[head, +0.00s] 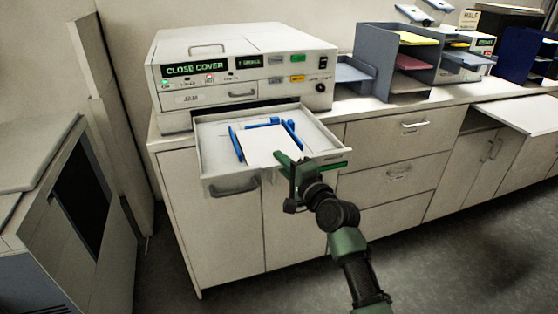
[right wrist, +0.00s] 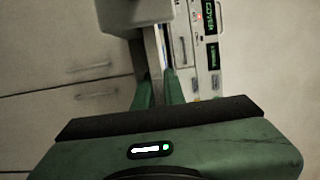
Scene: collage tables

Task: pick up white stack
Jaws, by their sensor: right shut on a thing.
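The white stack (head: 266,149) is a flat pile of paper in the open drawer tray (head: 206,160) of the beige machine. It lies between blue guides (head: 236,144). My right gripper (head: 285,163) reaches over the front of the tray and is shut on the near right edge of the stack. I cannot tell whether the stack is lifted off the tray floor. In the right wrist view the green fingers (right wrist: 158,88) are close around a thin pale edge. My left gripper is not in view.
The machine (head: 240,68) on the counter shows "CLOSE COVER". A sorter with coloured papers (head: 395,60) stands to its right. Drawers (head: 400,155) and cabinet doors form the front below. A dark blue sorter (head: 515,50) and an open drawer (head: 520,115) are at far right.

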